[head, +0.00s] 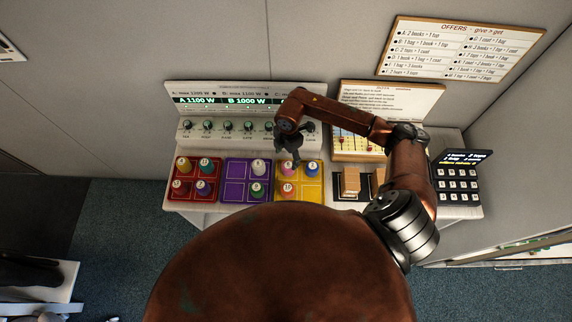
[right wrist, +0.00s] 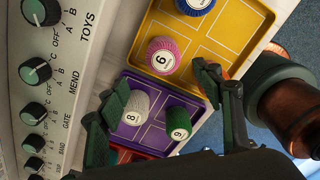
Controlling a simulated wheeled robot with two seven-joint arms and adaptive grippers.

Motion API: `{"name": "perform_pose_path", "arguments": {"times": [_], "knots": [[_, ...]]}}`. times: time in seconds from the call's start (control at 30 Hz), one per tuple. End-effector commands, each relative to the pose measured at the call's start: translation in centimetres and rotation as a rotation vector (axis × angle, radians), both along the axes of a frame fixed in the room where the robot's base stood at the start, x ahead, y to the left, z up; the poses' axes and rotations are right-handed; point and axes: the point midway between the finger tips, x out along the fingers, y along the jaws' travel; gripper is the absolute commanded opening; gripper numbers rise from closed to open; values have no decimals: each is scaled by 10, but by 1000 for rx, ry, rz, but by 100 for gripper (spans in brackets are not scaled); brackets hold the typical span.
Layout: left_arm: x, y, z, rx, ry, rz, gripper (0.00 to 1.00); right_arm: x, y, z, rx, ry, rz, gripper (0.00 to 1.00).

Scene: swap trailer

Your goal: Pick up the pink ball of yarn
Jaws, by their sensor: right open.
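The pink ball of yarn (right wrist: 163,57), labelled 6, sits in a compartment of the yellow tray (right wrist: 221,52) in the right wrist view. In the head view the pink ball (head: 278,171) is at the tray's upper left, close to my gripper. My right gripper (head: 290,152) is open and empty, pointing down above the back edge of the trays. In the right wrist view its fingers (right wrist: 158,98) are spread, with the white ball (right wrist: 136,106) and green ball (right wrist: 179,123) showing near them, and the pink ball above. My left gripper is not in view.
A blue ball (head: 312,169) and an orange ball (head: 289,188) share the yellow tray. The purple tray (head: 234,192) is left of it, then a red tray (head: 192,197) with several balls. A console with knobs (head: 227,127) stands behind. Wooden blocks (head: 350,181) lie right.

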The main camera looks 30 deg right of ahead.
Motion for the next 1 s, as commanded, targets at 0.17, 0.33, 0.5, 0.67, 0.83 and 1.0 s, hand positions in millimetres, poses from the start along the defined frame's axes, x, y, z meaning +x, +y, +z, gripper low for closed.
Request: {"name": "perform_pose_path", "arguments": {"times": [0.17,0.33,0.5,0.67,0.83,1.0], "knots": [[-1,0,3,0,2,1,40,2,-4,-16,-30,10,-7,60],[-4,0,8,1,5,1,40,0,-2,-33,-27,10,-2,60],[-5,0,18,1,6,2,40,-5,-3,-57,-26,11,-3,60],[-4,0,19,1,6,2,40,-4,-3,-74,-26,8,-2,60],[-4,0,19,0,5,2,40,-5,-4,-78,-26,7,-3,60],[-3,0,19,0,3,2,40,-5,-4,-77,-26,7,-3,55]]}}
